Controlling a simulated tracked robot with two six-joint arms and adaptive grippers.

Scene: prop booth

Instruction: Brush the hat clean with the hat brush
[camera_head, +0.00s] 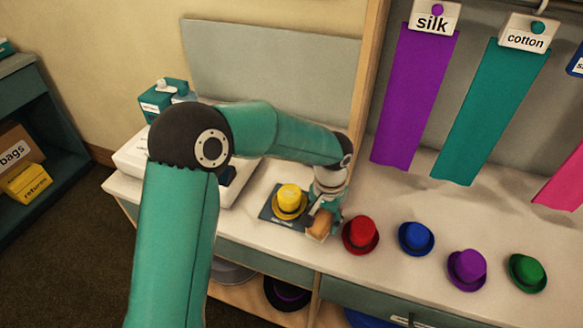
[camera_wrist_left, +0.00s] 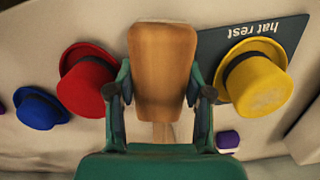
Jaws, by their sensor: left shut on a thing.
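My left gripper (camera_head: 325,205) is shut on the hat brush (camera_head: 319,226), which has a tan wooden body. In the left wrist view the brush (camera_wrist_left: 162,75) sits between both fingers; its bristles are not visible. A yellow hat (camera_head: 291,196) with a dark band stands on the dark hat rest mat (camera_head: 266,212), just left of the brush. The wrist view shows pale smudges on the top of the yellow hat (camera_wrist_left: 262,92), and the brush appears apart from it there. My right gripper is not in view.
A red hat (camera_head: 360,236) is close to the right of the brush. Blue (camera_head: 416,238), purple (camera_head: 467,268) and green (camera_head: 527,272) hats stand farther right on the pale counter. A teal box (camera_head: 157,98) is at the back left. Purple (camera_head: 413,95) and teal (camera_head: 490,110) cloths hang behind.

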